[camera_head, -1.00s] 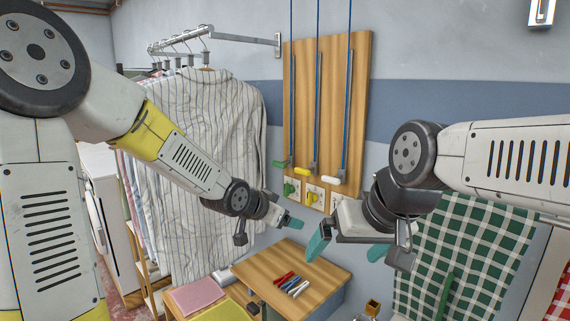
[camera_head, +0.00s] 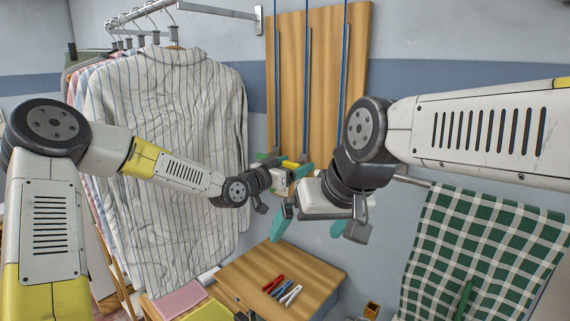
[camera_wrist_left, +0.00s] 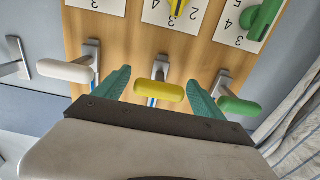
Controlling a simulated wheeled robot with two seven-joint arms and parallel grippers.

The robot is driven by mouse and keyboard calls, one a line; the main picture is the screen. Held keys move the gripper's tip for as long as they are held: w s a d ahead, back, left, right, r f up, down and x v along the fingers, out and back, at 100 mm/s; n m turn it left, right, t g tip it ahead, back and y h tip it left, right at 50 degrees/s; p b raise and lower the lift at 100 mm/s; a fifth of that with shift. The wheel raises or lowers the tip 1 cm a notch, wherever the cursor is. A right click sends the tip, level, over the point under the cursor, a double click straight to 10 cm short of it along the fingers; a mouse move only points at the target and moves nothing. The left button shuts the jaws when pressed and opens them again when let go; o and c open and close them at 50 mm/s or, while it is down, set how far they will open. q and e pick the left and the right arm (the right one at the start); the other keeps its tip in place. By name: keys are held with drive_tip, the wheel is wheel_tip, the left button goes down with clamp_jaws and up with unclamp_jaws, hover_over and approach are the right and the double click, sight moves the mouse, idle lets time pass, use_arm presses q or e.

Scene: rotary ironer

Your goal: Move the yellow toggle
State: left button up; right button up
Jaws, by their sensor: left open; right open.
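In the left wrist view a yellow bar-shaped handle (camera_wrist_left: 158,91) on a metal bracket lies between the two teal fingers of my left gripper (camera_wrist_left: 157,80), with a gap on each side. A second yellow part, a knob (camera_wrist_left: 178,7) on a number card, is cut off by the top edge. In the head view my left gripper (camera_head: 292,172) is at the lower part of the wooden board (camera_head: 287,70) and hides most of the handles and cards. My right gripper (camera_head: 310,226) is open and empty, in front of and below it.
A white handle (camera_wrist_left: 65,70) and a green handle (camera_wrist_left: 240,106) flank the yellow one, close outside the fingers. Striped shirts (camera_head: 165,150) hang at left, a green checked cloth (camera_head: 480,250) at right.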

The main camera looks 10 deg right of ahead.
use_arm(q)
drive_tip(key=shift+x, duration=0.95)
clamp_jaws()
drive_tip(key=shift+r, duration=0.1)
